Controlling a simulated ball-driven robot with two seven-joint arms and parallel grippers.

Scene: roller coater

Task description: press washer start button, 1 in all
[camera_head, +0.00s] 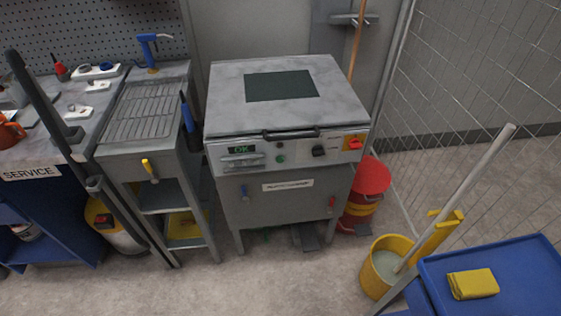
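The washer (235,192) is a grey metal cabinet in the middle of the head view, with its lid down. Its front panel (300,155) has a display (240,149) that reads OK in green. A small round green button (280,158) sits right of the display. A black knob (319,151) is right of that, and a red button on a yellow plate (354,142) is at the panel's right end. The front of the panel is unobstructed. Neither of my grippers shows in the head view.
A draining stand (140,112) and a blue service bench (75,210) are at left, with a dark slanted bar in front. At right are a red bin (371,175), a yellow mop bucket (372,278) and a blue cart (530,280). The floor before the washer is clear.

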